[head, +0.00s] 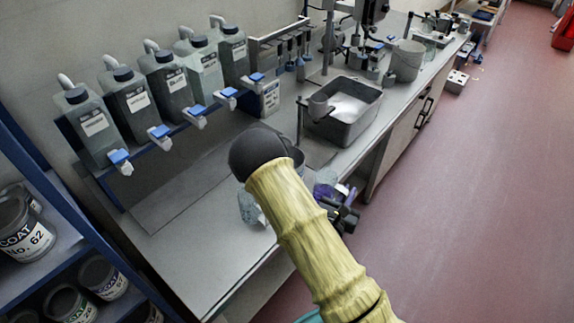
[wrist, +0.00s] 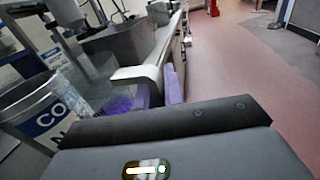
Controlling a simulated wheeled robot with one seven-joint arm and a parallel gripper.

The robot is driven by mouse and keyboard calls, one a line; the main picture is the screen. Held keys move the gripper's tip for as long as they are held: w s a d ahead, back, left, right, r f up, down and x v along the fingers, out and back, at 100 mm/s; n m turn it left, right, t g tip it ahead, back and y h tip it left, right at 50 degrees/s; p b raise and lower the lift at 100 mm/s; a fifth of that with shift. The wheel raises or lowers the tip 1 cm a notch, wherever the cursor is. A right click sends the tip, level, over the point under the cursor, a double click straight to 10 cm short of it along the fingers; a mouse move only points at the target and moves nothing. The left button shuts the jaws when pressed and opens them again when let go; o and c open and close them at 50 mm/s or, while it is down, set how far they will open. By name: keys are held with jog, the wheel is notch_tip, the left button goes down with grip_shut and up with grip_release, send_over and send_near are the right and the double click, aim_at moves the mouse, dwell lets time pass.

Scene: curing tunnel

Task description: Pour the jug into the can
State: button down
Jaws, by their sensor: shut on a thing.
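The can (head: 250,209) stands on the bench, a metal can with a white and blue label, mostly hidden behind my arm in the head view. In the wrist view the can (wrist: 42,112) is at the left, its open rim showing. The jug (head: 325,184), clear with purple in it, is just right of the can; it shows in the wrist view (wrist: 122,99) beside the can's rim. My gripper (head: 344,204) is shut on the jug at the bench's front edge. Its grip on the jug is partly hidden, and I cannot tell how far the jug is tilted.
Several labelled dispenser bottles (head: 136,99) with blue-levered taps line the wall. A grey basin (head: 345,118) and a bucket (head: 404,61) stand farther along the bench. A blue shelf (head: 40,188) of cans is at the left.

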jog(key=shift+r, duration=0.1)
dwell(0.3)
jog(key=shift+a+r+p, duration=0.1)
jog(key=shift+r+p, duration=0.05)
jog(key=shift+p, duration=0.15)
jog(key=w+a+r+n+g+p, duration=0.1)
jog(key=w+a+r+n+p, duration=0.1)
jog(key=r+n+p, duration=0.3)
jog(key=w+a+r+n+g+p, duration=0.1)
jog(key=w+a+r+n+p, duration=0.2)
jog(key=r+p, duration=0.4)
jog(key=a+n+p, duration=0.1)
jog(key=n+p, duration=0.1)
jog(key=p, duration=0.3)
jog(key=shift+a+g+h, duration=0.2)
jog(key=shift+g+h, duration=0.1)
jog(key=shift+w+a+r+n+p, duration=0.3)
jog(key=shift+r+n+p, duration=0.15)
jog(key=shift+n+p, duration=0.2)
jog(key=shift+w+a+f+n+g+p, duration=0.2)
jog(key=shift+w+a+n+g+p, duration=0.15)
jog(key=shift+a+n, duration=0.25)
jog(key=shift+w+a+r+n+h+p, duration=0.3)
jog(key=shift+w+a+n+p, duration=0.15)
jog(key=shift+w+a+p, duration=0.1)
